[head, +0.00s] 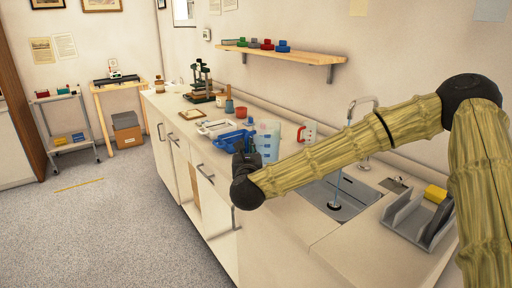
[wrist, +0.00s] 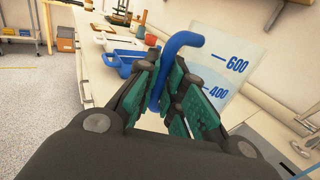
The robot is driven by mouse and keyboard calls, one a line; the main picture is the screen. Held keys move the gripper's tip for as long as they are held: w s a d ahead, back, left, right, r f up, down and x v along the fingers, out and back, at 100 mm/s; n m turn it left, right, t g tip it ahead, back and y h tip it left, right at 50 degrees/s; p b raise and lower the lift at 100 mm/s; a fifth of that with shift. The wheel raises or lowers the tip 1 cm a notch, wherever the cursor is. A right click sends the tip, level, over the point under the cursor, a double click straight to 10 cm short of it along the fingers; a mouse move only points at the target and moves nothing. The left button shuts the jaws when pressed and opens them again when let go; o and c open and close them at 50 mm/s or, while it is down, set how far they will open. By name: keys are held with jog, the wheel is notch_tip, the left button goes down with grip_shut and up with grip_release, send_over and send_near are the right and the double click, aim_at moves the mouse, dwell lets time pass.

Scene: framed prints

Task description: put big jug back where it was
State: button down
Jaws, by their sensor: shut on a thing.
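The big jug (head: 268,143) is translucent with blue markings. In the wrist view its wall (wrist: 225,65) shows the numbers 600 and 400, and its blue handle (wrist: 183,42) stands in front of it. My gripper (head: 246,150) is at the jug's left side, over the counter's front part. In the wrist view the green-padded fingers (wrist: 172,95) are closed around the blue handle. The jug looks upright. Its base is hidden by my arm in the head view, so I cannot tell whether it touches the counter.
Blue tub (head: 228,138) and white tray (head: 213,128) lie left of the jug. A red-handled jug (head: 308,132) stands behind right. The sink (head: 330,195), with a tap (head: 360,105), is to the right. A wall shelf (head: 285,56) hangs above. The floor (head: 110,215) is open at left.

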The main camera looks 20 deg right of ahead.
jog(key=shift+w+d+f+p, duration=0.2)
jog(key=shift+w+d+f, duration=0.7)
jog(key=shift+w, duration=0.95)
jog(key=shift+w+d+f+p, duration=0.15)
jog(key=shift+w+d+f, duration=0.5)
jog(key=shift+w+d, duration=0.85)
jog(key=shift+w+d+f+p, duration=0.2)
jog(key=shift+w+d+f, duration=0.55)
jog(key=shift+w, duration=1.4)
jog(key=shift+f, duration=0.15)
jog(key=c, duration=1.5)
grip_release()
jog(key=shift+r, duration=0.25)
jog(key=b+v, duration=0.1)
jog(key=v, duration=1.1)
jog(key=shift+f, duration=0.1)
